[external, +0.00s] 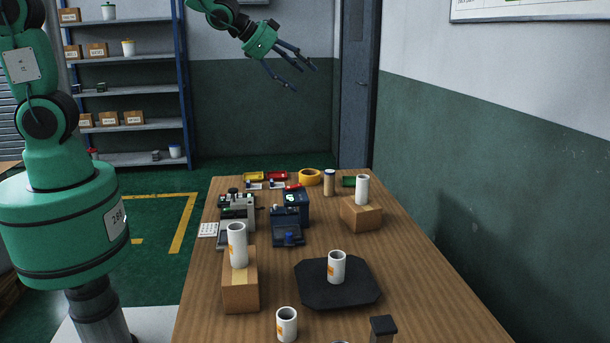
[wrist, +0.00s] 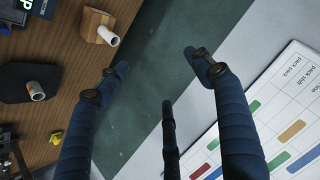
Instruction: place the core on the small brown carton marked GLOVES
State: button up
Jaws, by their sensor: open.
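Several white cores stand on the table: one on a black plate (external: 336,267), one at the front (external: 287,325), one on the near-left brown carton (external: 241,289), and one on the right brown carton (external: 362,217). The wrist view shows a carton (wrist: 92,24) with a core (wrist: 108,36) on it, and a core (wrist: 37,91) on the black plate. I cannot read GLOVES on either table carton. My gripper (external: 288,68) is open and empty, high beyond the table's far end. Its spread fingers (wrist: 158,70) touch nothing.
The wooden table (external: 420,285) also holds devices (external: 287,226), a yellow tape roll (external: 310,177), a brown cylinder (external: 329,183) and a dark post (external: 382,328). A wall (external: 490,170) runs along the right. A shelf (external: 130,128) with small cartons stands at the back left.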

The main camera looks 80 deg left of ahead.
jog(key=s+d+r+n+g, duration=0.1)
jog(key=s+d+r, duration=0.25)
jog(key=s, duration=0.55)
jog(key=s+d+r+n+g, duration=0.15)
jog(key=s+r, duration=0.25)
jog(key=s, duration=0.6)
jog(key=s+d+g+h, duration=0.1)
jog(key=s+d, duration=0.3)
jog(key=s, duration=0.6)
jog(key=s+d+g+h, duration=0.1)
jog(key=s+d, duration=0.4)
jog(key=s, duration=0.5)
jog(key=shift+s+d+f+m, duration=0.3)
jog(key=shift+s+f+m, duration=0.05)
jog(key=shift+s+f, duration=0.05)
notch_tip(320, 180, down, 3)
jog(key=b, duration=0.3)
